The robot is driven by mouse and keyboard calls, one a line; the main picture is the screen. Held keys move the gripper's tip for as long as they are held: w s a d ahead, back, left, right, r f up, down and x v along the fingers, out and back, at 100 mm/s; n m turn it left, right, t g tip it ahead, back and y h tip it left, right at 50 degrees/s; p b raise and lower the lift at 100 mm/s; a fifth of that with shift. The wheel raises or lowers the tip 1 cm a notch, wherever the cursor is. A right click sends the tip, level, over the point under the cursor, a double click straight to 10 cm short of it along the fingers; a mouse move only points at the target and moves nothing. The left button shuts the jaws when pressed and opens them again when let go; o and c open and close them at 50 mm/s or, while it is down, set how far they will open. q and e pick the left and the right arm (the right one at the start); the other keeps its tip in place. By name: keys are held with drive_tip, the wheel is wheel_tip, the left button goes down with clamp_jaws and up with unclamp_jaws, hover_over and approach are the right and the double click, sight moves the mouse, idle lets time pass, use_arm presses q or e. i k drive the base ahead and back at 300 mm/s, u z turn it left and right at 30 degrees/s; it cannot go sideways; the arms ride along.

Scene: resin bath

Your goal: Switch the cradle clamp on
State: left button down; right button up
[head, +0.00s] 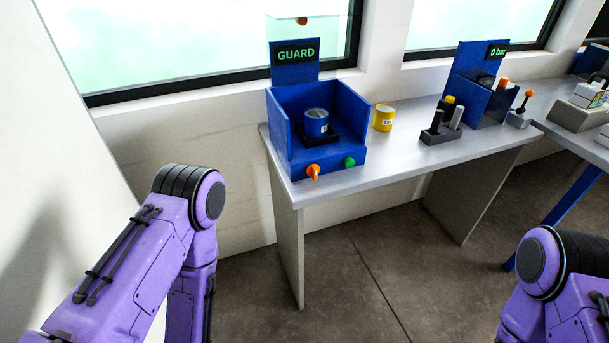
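A blue open-topped box (290,160) stands at the left end of the grey bench. Inside it, a blue can with a grey top (316,122) sits upright in a black cradle (331,136). On the box's front face are an orange switch knob (313,171), its pointer tipped downward, and a green button (349,162). I cannot tell from the picture whether the clamp is on. A GUARD sign (296,56) is behind the box. My two purple arms show at lower left and lower right, apart from the bench; both grippers are out of view.
A clear panel with an orange knob (302,20) is raised above the box. A yellow can (384,117) stands right of it. Farther right are a dark holder with cylinders (437,133), a blue station reading 0 bar (497,51) and an orange-tipped lever (523,104). The bench front is clear.

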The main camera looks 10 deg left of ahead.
sight(313, 170)
drive_tip(key=i, duration=0.9)
drive_tip(key=u, duration=0.55)
